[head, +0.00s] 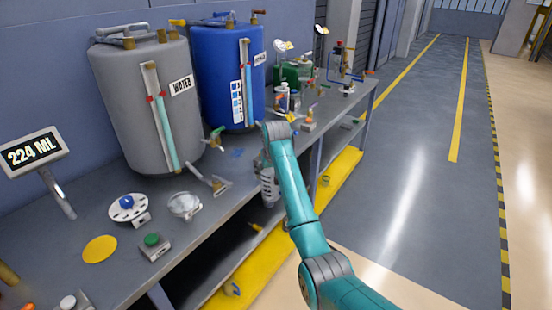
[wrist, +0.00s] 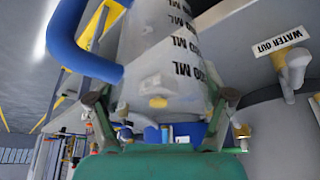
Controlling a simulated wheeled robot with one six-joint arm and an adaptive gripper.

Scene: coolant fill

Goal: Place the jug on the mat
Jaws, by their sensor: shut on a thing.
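The jug (wrist: 160,60) is pale grey with black ML marks and a blue handle (wrist: 85,55). It fills the middle of the wrist view, where it appears rotated. My gripper (wrist: 162,102) is shut on it, one finger on each side. In the head view my gripper (head: 268,165) is at the bench's front edge, right of the grey tank; a pale banded shape below it may be the jug, mostly hidden by my arm. The mat is probably the flat yellow disc (head: 100,249) on the bench at lower left, bare and well left of my gripper.
The grey WATER tank (head: 125,110) and blue tank (head: 215,75) stand along the wall. A WATER OUT label (wrist: 277,41) shows by a tap. A white dial device (head: 128,207), glass bowl (head: 185,204) and green-button box (head: 152,246) lie near the disc. A display (head: 34,152) reads 224 ML.

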